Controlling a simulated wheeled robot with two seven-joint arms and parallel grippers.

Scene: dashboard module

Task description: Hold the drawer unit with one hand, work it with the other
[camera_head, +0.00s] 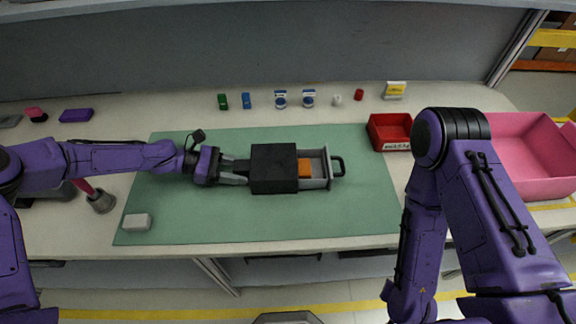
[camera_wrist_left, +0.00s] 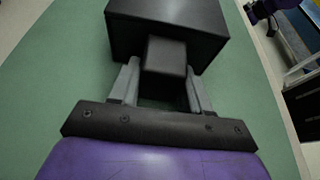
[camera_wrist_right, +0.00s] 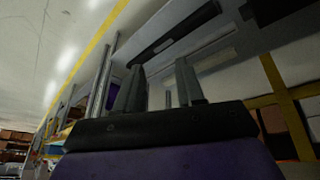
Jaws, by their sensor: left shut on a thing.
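The drawer unit is a black housing (camera_head: 273,168) on the green mat (camera_head: 230,222). Its grey drawer (camera_head: 319,169) is pulled out to the right, with a black handle (camera_head: 339,166) at its end. An orange block (camera_head: 304,169) lies in the drawer. My left gripper (camera_head: 241,172) is shut on the dark block-shaped grip at the housing's left end; the left wrist view shows this grip (camera_wrist_left: 166,56) between the fingers. My right gripper (camera_wrist_right: 161,84) is open and empty, away from the unit; its fingers do not show in the head view.
A red bin (camera_head: 390,146) stands right of the mat, and a larger pink bin (camera_head: 545,185) is farther right. A light grey block (camera_head: 136,222) lies at the mat's front left. Several small items line the table's back. The mat in front of the unit is clear.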

